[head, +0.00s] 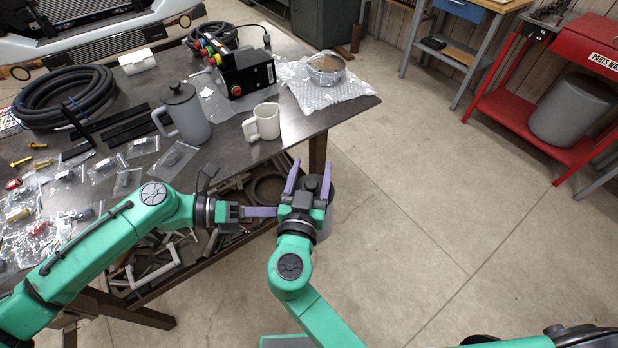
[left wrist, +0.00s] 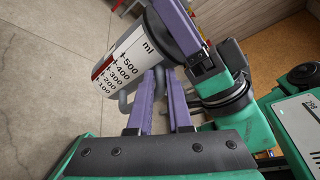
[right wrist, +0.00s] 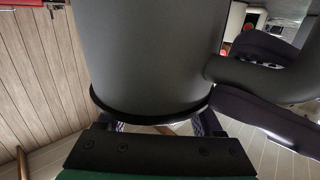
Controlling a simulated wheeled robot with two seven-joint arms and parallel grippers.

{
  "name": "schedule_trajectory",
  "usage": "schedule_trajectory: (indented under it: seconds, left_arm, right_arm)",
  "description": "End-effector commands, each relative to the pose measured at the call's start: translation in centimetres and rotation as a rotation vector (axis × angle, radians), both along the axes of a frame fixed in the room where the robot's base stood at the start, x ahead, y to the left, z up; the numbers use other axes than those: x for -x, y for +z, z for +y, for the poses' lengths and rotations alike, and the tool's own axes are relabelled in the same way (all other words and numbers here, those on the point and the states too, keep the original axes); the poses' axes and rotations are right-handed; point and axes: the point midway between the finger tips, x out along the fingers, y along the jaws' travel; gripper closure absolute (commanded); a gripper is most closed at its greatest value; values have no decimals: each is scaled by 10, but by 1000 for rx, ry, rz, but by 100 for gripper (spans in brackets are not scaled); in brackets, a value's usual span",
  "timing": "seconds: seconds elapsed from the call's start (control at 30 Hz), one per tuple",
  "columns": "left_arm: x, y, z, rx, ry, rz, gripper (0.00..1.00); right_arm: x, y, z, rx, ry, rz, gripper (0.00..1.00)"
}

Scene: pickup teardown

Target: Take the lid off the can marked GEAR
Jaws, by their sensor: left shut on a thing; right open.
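A grey can (left wrist: 135,62) with a white scale in ml hangs over the floor beyond the table's front edge. Its dark lid (head: 326,188) shows partly behind my right gripper in the head view. No GEAR mark is visible. My left gripper (head: 262,212) is shut on the can's grey handle, also seen in the left wrist view. My right gripper (head: 309,180) is open, its purple fingers at the lid end of the can. In the right wrist view, the can's grey side (right wrist: 150,50) fills the middle and a black rim (right wrist: 150,115) lies close to the palm.
Another grey lidded can (head: 187,115) with a handle stands on the table, beside a white mug (head: 263,123). A black control box (head: 248,72), hoses, bagged parts and bubble wrap (head: 345,88) lie around. A shelf of scrap is below. Open floor lies right.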

Motion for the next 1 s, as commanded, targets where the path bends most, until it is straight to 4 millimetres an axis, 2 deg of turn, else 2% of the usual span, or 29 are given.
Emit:
schedule_trajectory:
  seconds: [0.07, 0.1, 0.27, 0.3, 0.77, 1.0]
  left_arm:
    - [0, 1, 0, 3, 0, -2, 100]
    - [0, 1, 0, 3, 0, -1, 100]
    - [0, 1, 0, 3, 0, -1, 100]
    - [0, 1, 0, 3, 0, -1, 100]
    - [0, 1, -1, 3, 0, -2, 100]
    - [0, 1, 0, 3, 0, -2, 100]
  right_arm:
    - [0, 0, 0, 0, 0, 0, 32]
    - [0, 0, 0, 0, 0, 0, 36]
    - [0, 0, 0, 0, 0, 0, 97]
    - [0, 0, 0, 0, 0, 0, 100]
    - [0, 0, 0, 0, 0, 0, 100]
    - [0, 7, 1, 0, 0, 0, 100]
